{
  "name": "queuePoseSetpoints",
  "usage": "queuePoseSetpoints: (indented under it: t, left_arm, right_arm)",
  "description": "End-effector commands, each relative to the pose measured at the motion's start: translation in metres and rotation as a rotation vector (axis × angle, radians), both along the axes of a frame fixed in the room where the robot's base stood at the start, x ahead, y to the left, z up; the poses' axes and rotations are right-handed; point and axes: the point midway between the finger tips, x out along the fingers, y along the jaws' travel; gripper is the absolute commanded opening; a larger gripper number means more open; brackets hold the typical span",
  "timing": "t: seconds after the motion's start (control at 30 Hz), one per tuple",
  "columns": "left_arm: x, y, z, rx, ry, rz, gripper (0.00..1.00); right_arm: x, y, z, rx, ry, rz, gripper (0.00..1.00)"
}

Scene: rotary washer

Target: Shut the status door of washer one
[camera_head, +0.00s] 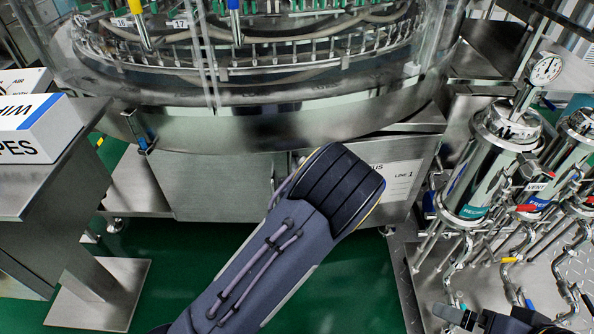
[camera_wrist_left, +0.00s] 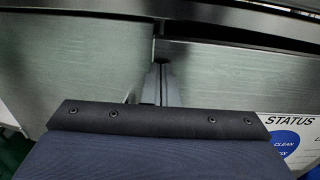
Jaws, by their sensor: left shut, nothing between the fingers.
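The status door (camera_head: 420,165) of washer one is the steel panel under the round washer. It carries a white label reading "LINE 1"; my left wrist covers part of the panel. In the left wrist view the status door (camera_wrist_left: 235,85) is right of a vertical seam, its STATUS label at the lower right. A dark gap runs above its top edge; I cannot tell how far open it stands. My left gripper (camera_wrist_left: 162,85) is shut and empty, its tips at the seam by the door's left edge. Contact is unclear. In the head view my wrist hides the fingers.
A fixed steel panel (camera_head: 222,187) adjoins the door on the left. Steel filter housings (camera_head: 487,165) with pipes and a gauge (camera_head: 546,69) stand on the right. A steel table with a wipes box (camera_head: 35,130) is at the left. The green floor (camera_head: 345,285) has free room.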

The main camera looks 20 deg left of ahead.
Motion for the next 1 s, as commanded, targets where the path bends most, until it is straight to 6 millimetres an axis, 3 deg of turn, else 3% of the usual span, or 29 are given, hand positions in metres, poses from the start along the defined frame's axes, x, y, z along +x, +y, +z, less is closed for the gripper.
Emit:
queuePoseSetpoints:
  t: [0.17,0.5,1.0]
  left_arm:
    - [0.0,0.0,0.0,0.0,0.0,0.0,0.0]
    - [0.037,0.018,0.0,-0.001,0.0,0.001,0.0]
    - [0.035,0.01,0.0,0.0,0.001,0.0,0.0]
  right_arm:
    - [0.0,0.0,0.0,0.0,0.0,0.0,1.0]
    - [0.0,0.0,0.004,0.0,0.0,0.0,1.0]
    - [0.0,0.0,0.006,0.0,0.0,0.0,1.0]
